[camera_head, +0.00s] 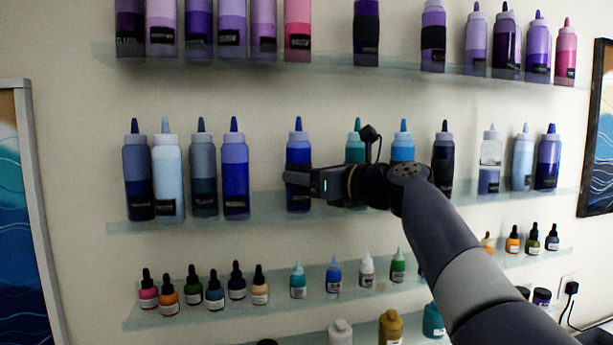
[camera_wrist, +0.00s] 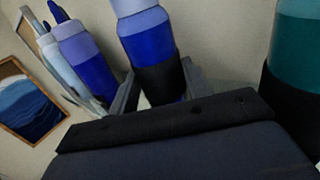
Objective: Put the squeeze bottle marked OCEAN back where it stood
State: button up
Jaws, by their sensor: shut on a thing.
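A blue squeeze bottle (camera_head: 298,157) with a dark blue cap is at the middle shelf. My gripper (camera_head: 290,178) is shut around its lower body, reaching in from the right. In the wrist view the same bottle (camera_wrist: 150,42) stands between my two fingers (camera_wrist: 158,84), with a dark label low on it. The label's writing is too small to read. The bottle looks upright, with its base at about shelf level; I cannot tell whether it touches the glass. The middle glass shelf (camera_head: 265,212) carries several other squeeze bottles.
A blue-violet bottle (camera_head: 235,178) stands to the left, with free shelf between. A teal bottle (camera_head: 355,147) stands close on the right, partly behind my arm; it is near in the wrist view (camera_wrist: 303,45). Small bottles fill the lower shelf (camera_head: 225,312); the upper shelf (camera_head: 335,66) is above.

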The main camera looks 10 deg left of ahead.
jog(key=o, duration=1)
jog(key=shift+r, duration=0.15)
jog(key=shift+s+d, duration=0.1)
jog(key=shift+d, duration=0.25)
jog(key=b+v, duration=0.3)
jog(key=v, duration=0.8)
jog(key=shift+s+d, duration=0.15)
jog(key=shift+o, duration=0.2)
